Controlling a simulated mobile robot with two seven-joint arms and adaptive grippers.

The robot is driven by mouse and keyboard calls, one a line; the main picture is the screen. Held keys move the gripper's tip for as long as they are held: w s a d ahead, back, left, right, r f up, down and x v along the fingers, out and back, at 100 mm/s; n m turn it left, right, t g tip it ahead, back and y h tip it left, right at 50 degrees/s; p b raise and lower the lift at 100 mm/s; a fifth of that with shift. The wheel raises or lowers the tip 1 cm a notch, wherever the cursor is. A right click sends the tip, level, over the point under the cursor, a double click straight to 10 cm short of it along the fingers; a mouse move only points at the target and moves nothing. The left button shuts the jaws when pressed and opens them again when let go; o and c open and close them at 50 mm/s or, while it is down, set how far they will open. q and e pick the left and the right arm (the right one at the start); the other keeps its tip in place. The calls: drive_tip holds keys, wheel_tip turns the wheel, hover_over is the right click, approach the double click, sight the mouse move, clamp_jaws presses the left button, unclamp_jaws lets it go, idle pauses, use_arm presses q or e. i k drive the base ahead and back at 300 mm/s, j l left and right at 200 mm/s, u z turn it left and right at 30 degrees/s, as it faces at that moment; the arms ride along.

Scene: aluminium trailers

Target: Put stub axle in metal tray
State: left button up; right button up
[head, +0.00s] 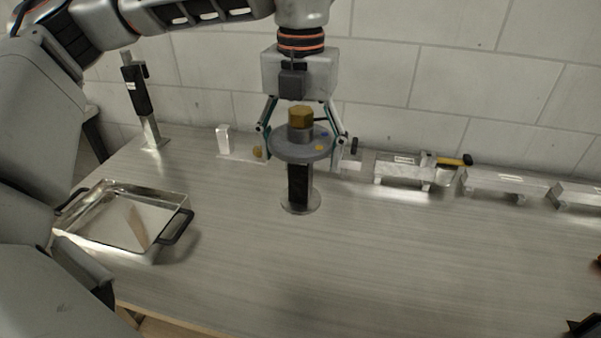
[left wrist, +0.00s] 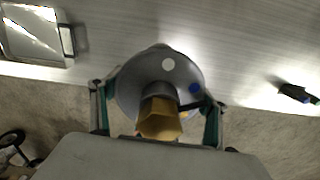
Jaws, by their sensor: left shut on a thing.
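The stub axle has a round grey flange (head: 290,151) with coloured dots and a brass hex nut on top. My left gripper (head: 301,138) is shut on the flange, with one finger at each side. A black square post (head: 299,184) with a round base shows below the flange; I cannot tell whether the base touches the table. In the left wrist view the flange (left wrist: 130,88) and nut sit between the fingers. The shiny metal tray (head: 112,217) with black handles stands at the table's left and looks empty. It also shows in the left wrist view (left wrist: 32,36).
A black device on a metal stand (head: 136,92) is at the back left. A small white block (head: 223,139) stands near the wall. Metal brackets (head: 403,171) and a yellow-and-black tool (head: 455,161) are at the back right. The table between tray and axle is clear.

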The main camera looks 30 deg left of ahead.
sight(135, 224)
drive_tip(key=k+j, duration=0.1)
drive_tip(key=j, duration=0.4)
drive_tip(key=k+j, duration=0.1)
drive_tip(key=j, duration=0.4)
drive_tip(key=k+j, duration=0.1)
drive_tip(key=j, duration=0.4)
drive_tip(key=k+j, duration=0.1)
drive_tip(key=j, duration=0.4)
